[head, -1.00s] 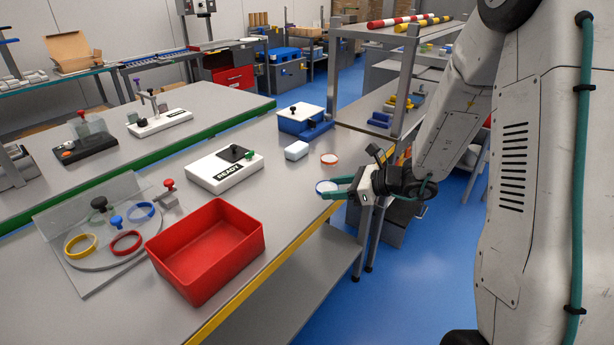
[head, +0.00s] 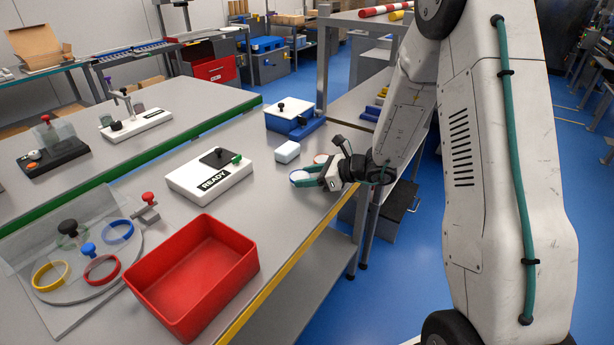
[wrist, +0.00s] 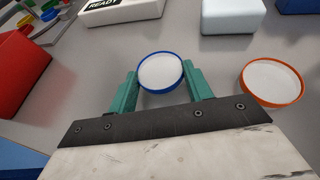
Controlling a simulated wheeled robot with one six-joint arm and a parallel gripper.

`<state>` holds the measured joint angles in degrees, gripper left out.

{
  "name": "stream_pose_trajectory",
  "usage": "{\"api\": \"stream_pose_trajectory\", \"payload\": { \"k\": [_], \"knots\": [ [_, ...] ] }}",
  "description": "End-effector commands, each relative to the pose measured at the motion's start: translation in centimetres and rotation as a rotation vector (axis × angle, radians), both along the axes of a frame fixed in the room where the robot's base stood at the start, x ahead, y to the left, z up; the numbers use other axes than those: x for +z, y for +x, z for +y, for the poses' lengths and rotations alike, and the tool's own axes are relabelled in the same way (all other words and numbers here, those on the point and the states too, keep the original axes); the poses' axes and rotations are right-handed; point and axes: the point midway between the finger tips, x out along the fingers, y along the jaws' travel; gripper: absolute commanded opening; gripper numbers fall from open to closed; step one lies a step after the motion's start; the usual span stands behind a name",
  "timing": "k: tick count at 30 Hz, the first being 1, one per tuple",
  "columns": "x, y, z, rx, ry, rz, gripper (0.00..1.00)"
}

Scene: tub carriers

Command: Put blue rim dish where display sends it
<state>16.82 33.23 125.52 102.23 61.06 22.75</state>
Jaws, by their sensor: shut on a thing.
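The blue rim dish (wrist: 160,72), white inside, sits between the green fingers of my gripper (wrist: 160,80), which is shut on it. In the head view my gripper (head: 303,178) holds the dish (head: 299,176) at the table's right edge; whether it touches the table is unclear. A white box with a "READY" display (head: 214,179), a dark panel and a green knob stands to the left. A round plate (head: 105,283) carries yellow (head: 50,276), red (head: 102,268) and blue (head: 118,231) rings, partly behind a clear shield.
An orange rim dish (wrist: 272,82) lies just right of my gripper in the wrist view. A white block (head: 287,152) and a blue box with a white lid (head: 290,117) stand behind. An empty red bin (head: 193,276) stands at the front. Bare table lies between bin and gripper.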

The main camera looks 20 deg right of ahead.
Motion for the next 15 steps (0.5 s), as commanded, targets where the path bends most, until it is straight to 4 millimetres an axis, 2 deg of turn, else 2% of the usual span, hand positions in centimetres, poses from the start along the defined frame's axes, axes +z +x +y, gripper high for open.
{"api": "stream_pose_trajectory", "payload": {
  "k": [2,13,14,15],
  "knots": [
    [-0.73,0.05,0.05,0.001,0.001,0.0,0.24],
    [-1.1,0.07,0.04,0.001,0.0,-0.002,0.24],
    [-1.04,0.07,0.03,0.001,0.0,-0.003,0.58],
    [-1.03,0.07,0.03,0.001,0.0,-0.003,0.69]
  ]
}}
